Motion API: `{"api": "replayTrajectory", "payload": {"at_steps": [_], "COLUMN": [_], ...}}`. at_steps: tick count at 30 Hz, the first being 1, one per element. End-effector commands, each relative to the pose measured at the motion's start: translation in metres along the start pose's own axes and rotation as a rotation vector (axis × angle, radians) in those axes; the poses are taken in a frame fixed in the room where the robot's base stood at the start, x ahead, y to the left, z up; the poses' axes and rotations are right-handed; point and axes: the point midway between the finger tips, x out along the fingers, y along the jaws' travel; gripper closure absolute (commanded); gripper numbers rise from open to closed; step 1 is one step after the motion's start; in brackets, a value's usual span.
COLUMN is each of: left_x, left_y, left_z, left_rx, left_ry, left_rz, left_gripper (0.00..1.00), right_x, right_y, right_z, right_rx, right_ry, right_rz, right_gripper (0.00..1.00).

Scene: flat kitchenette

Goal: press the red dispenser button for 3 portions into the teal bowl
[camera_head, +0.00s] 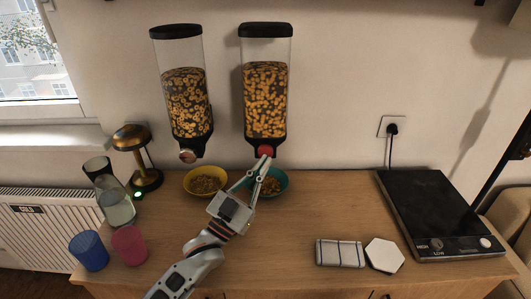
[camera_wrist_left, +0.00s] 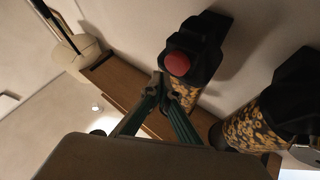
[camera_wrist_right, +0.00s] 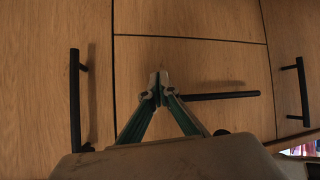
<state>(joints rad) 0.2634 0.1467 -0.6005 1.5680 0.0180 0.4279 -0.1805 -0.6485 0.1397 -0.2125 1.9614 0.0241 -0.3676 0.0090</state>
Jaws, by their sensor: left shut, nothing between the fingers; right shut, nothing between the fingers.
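The red dispenser button (camera_head: 265,150) is at the bottom front of the right-hand wall dispenser (camera_head: 265,100), which is filled with cereal. My left gripper (camera_head: 266,160) is shut and empty, its tips just below the button in the head view. In the left wrist view the red button (camera_wrist_left: 177,64) shows just past the shut fingertips (camera_wrist_left: 163,82); I cannot tell whether they touch. The teal bowl (camera_head: 285,186) stands under this dispenser with some cereal in it, partly hidden by my left gripper. My right gripper (camera_wrist_right: 158,82) is shut and empty before wooden cabinet fronts.
A second dispenser (camera_head: 187,105) hangs to the left, above a yellow bowl (camera_head: 187,185) with cereal. A lamp (camera_head: 133,140), glass pitcher (camera_head: 115,208), blue cup (camera_head: 88,250) and pink cup (camera_head: 129,245) stand left. A black hotplate (camera_head: 430,205) lies right.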

Motion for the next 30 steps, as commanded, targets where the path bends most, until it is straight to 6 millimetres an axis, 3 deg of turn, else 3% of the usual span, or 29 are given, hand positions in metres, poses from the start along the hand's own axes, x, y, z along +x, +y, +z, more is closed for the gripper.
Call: {"api": "replayTrajectory", "payload": {"at_steps": [15, 30], "left_x": [-0.029, -0.031], "left_y": [0.021, 0.022], "left_z": [-0.023, -0.023], "left_rx": [0.0, 0.0], "left_ry": [-0.001, 0.0], "left_rz": [0.0, 0.0], "left_gripper": [1.0, 1.0], "right_x": [-0.013, -0.012], "right_y": [0.003, 0.003], "right_z": [-0.021, -0.021], "right_rx": [-0.001, 0.0], "right_ry": [0.003, 0.004], "right_rz": [0.001, 0.001], "right_gripper": [1.0, 1.0]}}
